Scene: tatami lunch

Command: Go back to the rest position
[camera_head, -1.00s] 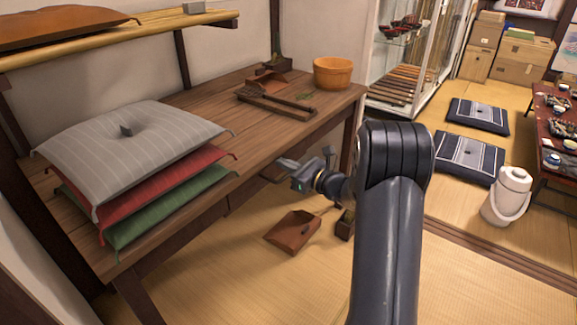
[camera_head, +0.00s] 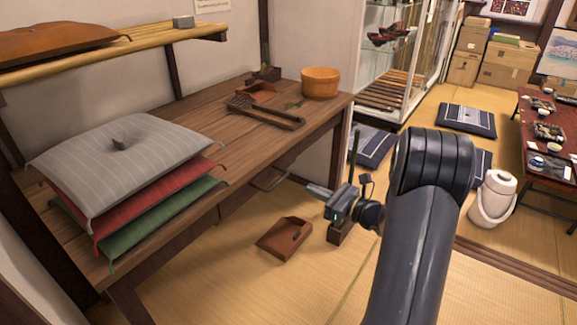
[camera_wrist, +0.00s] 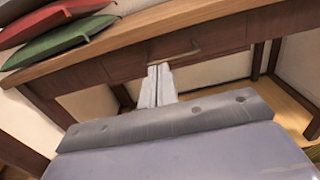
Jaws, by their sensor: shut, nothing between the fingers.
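My gripper (camera_head: 318,191) hangs in free air in front of the wooden table, to the right of its drawer handle in the head view. Its fingers are shut with nothing between them. In the wrist view my gripper (camera_wrist: 158,72) shows its two pale fingers together, pointing toward the front of the table and its drawer handle (camera_wrist: 182,51). My arm reaches in from the lower right in the head view. I cannot see any object in the fingers.
The wooden table (camera_head: 178,120) carries stacked cushions (camera_head: 125,165), a wooden tub (camera_head: 320,83) and a tool tray (camera_head: 265,112). A brown dustpan (camera_head: 284,238) lies on the tatami. A white pot (camera_head: 494,198) and a low red table (camera_head: 552,130) stand right.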

